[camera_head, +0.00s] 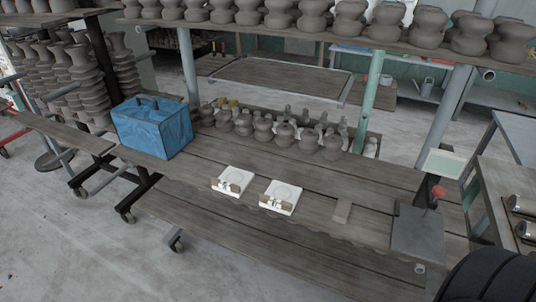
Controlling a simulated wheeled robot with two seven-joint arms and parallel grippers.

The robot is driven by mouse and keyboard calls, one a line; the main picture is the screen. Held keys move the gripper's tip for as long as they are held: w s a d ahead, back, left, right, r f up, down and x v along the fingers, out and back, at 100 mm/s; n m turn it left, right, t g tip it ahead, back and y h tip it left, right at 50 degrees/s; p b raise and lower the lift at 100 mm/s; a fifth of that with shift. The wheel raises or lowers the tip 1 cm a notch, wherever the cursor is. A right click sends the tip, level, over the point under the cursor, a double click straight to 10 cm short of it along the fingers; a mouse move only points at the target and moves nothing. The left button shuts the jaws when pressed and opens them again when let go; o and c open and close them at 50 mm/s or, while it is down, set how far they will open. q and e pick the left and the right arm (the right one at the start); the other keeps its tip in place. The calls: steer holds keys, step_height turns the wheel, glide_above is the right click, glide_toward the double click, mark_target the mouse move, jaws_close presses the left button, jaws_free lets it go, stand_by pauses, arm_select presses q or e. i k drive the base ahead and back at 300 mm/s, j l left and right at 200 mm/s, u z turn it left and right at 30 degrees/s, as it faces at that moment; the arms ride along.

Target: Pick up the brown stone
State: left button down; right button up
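Neither of my grippers shows in the head view.
A blue box (153,127) stands at the bench's left end. Several clay pots (285,134) line the back. A grey panel (418,232) with a red knob (438,192) stands right.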

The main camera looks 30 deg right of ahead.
mark_target(341, 213)
steer(key=z, duration=1.5)
steer(key=l, duration=0.35)
